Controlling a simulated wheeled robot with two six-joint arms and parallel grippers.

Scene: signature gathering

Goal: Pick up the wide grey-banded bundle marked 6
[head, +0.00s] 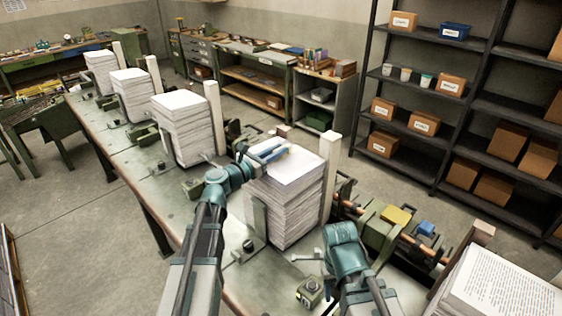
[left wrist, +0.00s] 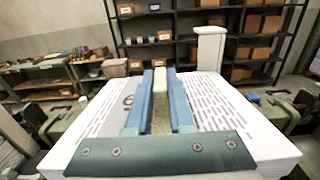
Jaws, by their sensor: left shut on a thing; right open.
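My left gripper (head: 272,152) lies over the top of a tall paper stack (head: 290,212) in the middle of the head view. In the left wrist view its blue fingers (left wrist: 160,105) are shut on the grey-banded bundle (left wrist: 225,115), with a pale greyish strip between them. Printed lines run along the right part of the sheet. The bundle appears to rest on the stack. My right gripper (head: 340,240) is open and empty, to the right of the stack's lower part; its fingertips are hard to make out.
A pale upright post (head: 328,165) stands right behind the stack. Several similar stacks (head: 185,130) run along the bench to the far left. A clamp (head: 309,291) is near my right arm. A printed stack (head: 500,290) is at the lower right. Shelves (head: 450,110) stand behind.

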